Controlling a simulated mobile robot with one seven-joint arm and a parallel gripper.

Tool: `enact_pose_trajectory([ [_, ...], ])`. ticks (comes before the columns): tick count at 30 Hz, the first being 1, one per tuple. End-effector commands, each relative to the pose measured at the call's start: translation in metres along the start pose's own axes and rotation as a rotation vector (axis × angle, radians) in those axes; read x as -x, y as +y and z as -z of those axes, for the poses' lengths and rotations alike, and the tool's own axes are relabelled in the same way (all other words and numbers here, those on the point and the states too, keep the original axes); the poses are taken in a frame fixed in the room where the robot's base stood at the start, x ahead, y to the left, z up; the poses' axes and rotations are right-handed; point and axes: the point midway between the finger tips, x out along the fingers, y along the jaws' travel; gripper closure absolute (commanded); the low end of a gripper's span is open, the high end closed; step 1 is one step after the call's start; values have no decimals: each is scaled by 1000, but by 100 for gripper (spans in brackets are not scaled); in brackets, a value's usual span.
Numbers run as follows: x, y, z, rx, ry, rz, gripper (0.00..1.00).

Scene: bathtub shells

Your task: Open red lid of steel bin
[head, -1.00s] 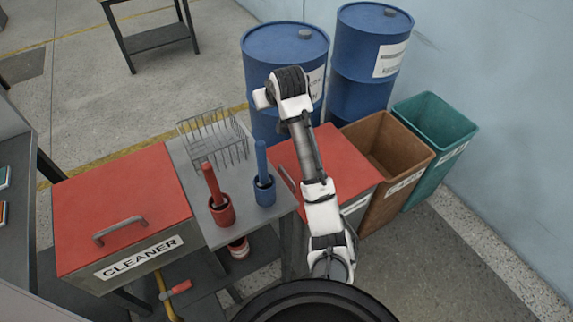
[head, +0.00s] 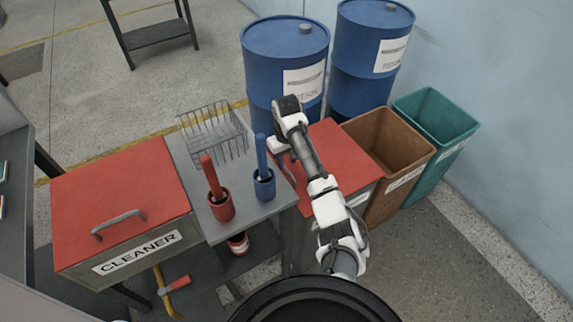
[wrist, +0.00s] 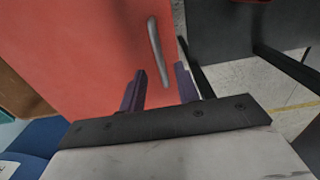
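A steel bin with a red lid (head: 345,160) stands right of the grey side table, partly hidden by my arm. The lid looks closed. In the wrist view the red lid (wrist: 95,50) fills the upper left, with its grey bar handle (wrist: 156,50) just beyond my fingertips. My gripper (wrist: 160,78) is open, with a clear gap between two dark purple fingers; the handle is not gripped. In the head view the fingers are hidden behind the arm. Another steel bin, labelled CLEANER, has a closed red lid (head: 120,195) with a grey handle at the left.
The side table (head: 250,215) holds a wire rack (head: 212,130), a red holder (head: 221,206) and a blue holder (head: 264,187). Blue barrels (head: 285,60) stand behind. Brown (head: 410,170) and teal (head: 440,130) open bins stand to the right.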

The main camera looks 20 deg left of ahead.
Motion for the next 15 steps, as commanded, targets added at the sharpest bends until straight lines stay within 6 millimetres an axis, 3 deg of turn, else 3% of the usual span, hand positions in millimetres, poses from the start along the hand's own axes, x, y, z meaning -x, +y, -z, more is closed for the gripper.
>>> enact_pose_trajectory([
  [6, -27, 0, 0, 0, -1, 0, 68],
  [15, -34, 0, 0, 0, 1, -1, 68],
])
